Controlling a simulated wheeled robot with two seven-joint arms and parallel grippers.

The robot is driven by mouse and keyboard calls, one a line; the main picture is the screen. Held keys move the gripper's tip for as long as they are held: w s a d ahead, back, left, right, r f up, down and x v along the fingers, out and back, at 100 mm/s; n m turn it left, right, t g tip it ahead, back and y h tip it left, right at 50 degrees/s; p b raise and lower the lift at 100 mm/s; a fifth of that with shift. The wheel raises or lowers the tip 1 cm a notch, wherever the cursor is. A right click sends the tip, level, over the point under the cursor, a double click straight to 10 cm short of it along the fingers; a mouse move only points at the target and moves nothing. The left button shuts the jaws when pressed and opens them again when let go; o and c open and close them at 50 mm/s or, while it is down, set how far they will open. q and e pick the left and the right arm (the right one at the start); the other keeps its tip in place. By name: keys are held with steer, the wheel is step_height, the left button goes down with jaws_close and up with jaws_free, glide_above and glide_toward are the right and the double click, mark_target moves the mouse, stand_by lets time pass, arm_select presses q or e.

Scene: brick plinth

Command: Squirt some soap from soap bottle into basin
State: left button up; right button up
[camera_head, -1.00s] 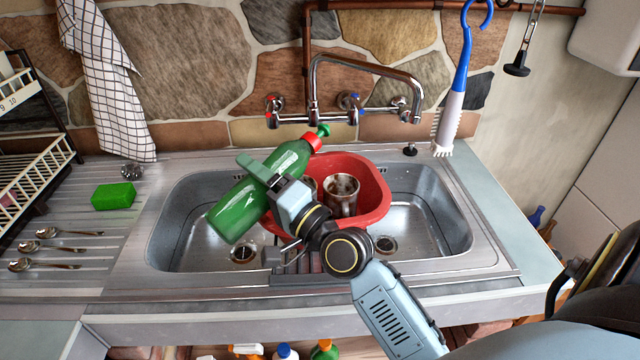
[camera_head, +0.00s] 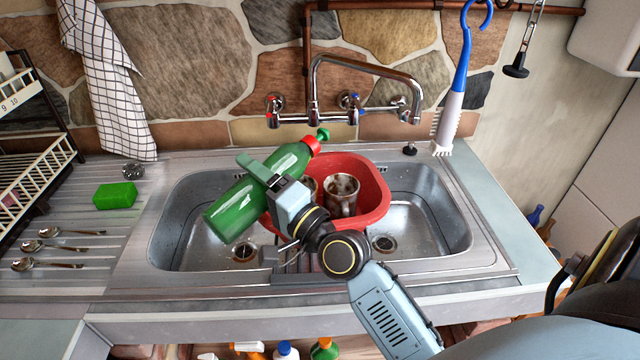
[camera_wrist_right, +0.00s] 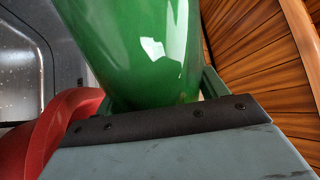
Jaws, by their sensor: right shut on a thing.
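The green soap bottle (camera_head: 238,209) is held tilted above the sink, its red cap (camera_head: 312,144) and green nozzle (camera_head: 323,134) up and to the right. My right gripper (camera_head: 266,172) is shut around the bottle's middle. In the right wrist view the green bottle (camera_wrist_right: 140,50) fills the middle, against the gripper's dark edge. The red basin (camera_head: 375,190) sits in the sink behind the gripper, with the nozzle near its back left rim. Brown-stained mugs (camera_head: 342,193) stand in the basin, one partly hidden by my gripper. My left gripper does not show.
A chrome tap (camera_head: 365,68) arches over the back of the sink. A green sponge (camera_head: 115,195) and several spoons (camera_head: 50,247) lie on the left drainboard. A blue and white brush (camera_head: 452,110) hangs at the right. The right sink bowl (camera_head: 430,215) has free room.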

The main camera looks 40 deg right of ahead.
steer(key=shift+a+r+m, duration=0.15)
steer(key=shift+r+m, duration=0.05)
steer(key=shift+m, duration=0.1)
stand_by(0.4)
steer(key=shift+f+m+h+p, duration=0.35)
steer(key=shift+m+h+p, duration=0.2)
steer(key=shift+m, duration=0.55)
stand_by(1.4)
steer(key=shift+r+m+t+h+p, duration=0.3)
steer(key=shift+r+m+p, duration=0.1)
steer(key=shift+m+p, duration=0.6)
stand_by(1.5)
steer(key=shift+d+f+m, duration=0.35)
steer(key=shift+d+m, duration=0.05)
steer(key=shift+m, duration=0.5)
stand_by(1.4)
